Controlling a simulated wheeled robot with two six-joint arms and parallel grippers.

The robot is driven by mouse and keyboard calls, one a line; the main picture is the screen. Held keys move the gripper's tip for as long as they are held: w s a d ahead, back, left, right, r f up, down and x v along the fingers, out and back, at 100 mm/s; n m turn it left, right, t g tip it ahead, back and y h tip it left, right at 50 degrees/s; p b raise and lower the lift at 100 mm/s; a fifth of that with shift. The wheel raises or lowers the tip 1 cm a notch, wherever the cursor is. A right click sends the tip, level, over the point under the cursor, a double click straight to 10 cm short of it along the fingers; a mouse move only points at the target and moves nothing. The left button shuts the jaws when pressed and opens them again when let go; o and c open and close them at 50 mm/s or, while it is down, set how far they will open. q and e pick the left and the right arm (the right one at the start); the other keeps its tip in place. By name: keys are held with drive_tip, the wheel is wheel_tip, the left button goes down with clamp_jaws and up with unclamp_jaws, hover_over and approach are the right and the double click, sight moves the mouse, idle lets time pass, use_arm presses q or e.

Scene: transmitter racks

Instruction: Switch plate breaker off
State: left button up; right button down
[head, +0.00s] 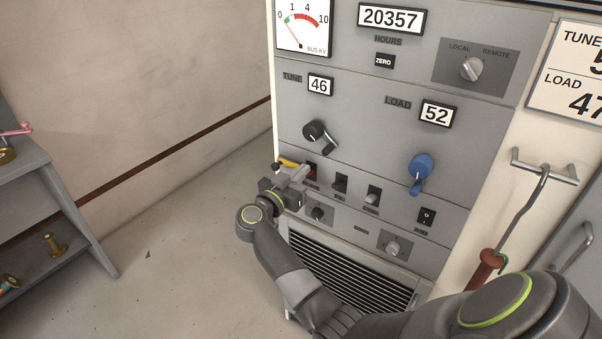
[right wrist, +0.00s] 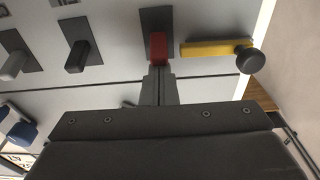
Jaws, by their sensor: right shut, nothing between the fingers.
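A row of breaker levers sits on the grey rack panel below the TUNE and LOAD dials. The leftmost, a red lever on a dark plate, shows in the head view (head: 311,171) and the right wrist view (right wrist: 158,47); its label is too small to read, so I cannot confirm it is the plate breaker. My right gripper (head: 301,175) is shut and empty at this lever. In the right wrist view its closed fingertips (right wrist: 159,75) meet the lever's end or lie just short of it; I cannot tell which. My left gripper is not in view.
A yellow bar with a black knob (right wrist: 220,48) sits beside the red lever. A dark lever (head: 341,183), a grey lever (head: 373,194) and a rocker switch (head: 427,217) follow to its right. A hooked rod (head: 523,215) hangs at right. A grey shelf (head: 75,215) stands left; floor between is clear.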

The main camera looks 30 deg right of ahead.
drive_tip(key=shift+a+f+h, duration=0.1)
drive_tip(key=shift+f+h, duration=0.15)
drive_tip(key=shift+h, duration=0.15)
drive_tip(key=s+a+f+t+h+b, duration=0.1)
drive_tip(key=s+a+f+h+b, duration=0.2)
drive_tip(key=a, duration=0.6)
drive_tip(key=shift+s+f+t+b, duration=0.3)
drive_tip(key=shift+s+f+b, duration=0.05)
drive_tip(key=shift+f, duration=0.2)
idle(0.5)
idle(0.4)
